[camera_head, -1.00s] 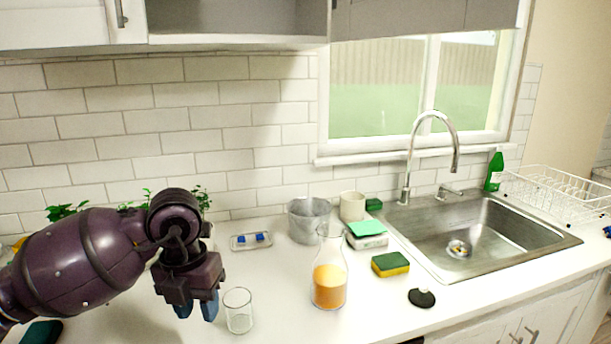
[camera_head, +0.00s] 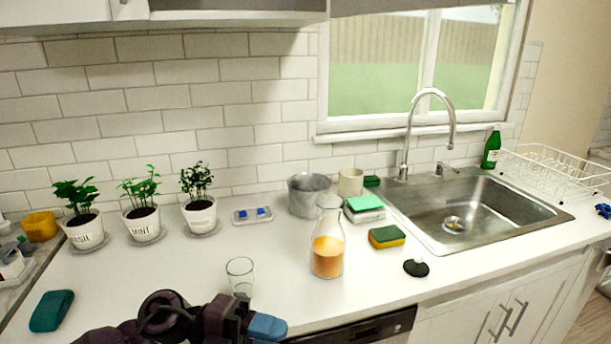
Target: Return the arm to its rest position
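My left arm comes in at the bottom left of the head view. Its gripper (camera_head: 262,328) is low, at the counter's front edge, with blue fingertips pointing right. I cannot tell whether its fingers are apart or together, and I see nothing held in it. A clear empty glass (camera_head: 240,276) stands upright on the counter just behind the gripper, apart from the fingertips. A glass carafe (camera_head: 327,255) with orange liquid stands to its right. My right gripper is not in view.
Several potted herbs (camera_head: 143,222) line the wall at the left. A teal sponge (camera_head: 52,310) lies front left. A metal bucket (camera_head: 308,196), a yellow-green sponge (camera_head: 387,237) and a black stopper (camera_head: 416,268) stand near the sink (camera_head: 470,212). The counter's left middle is clear.

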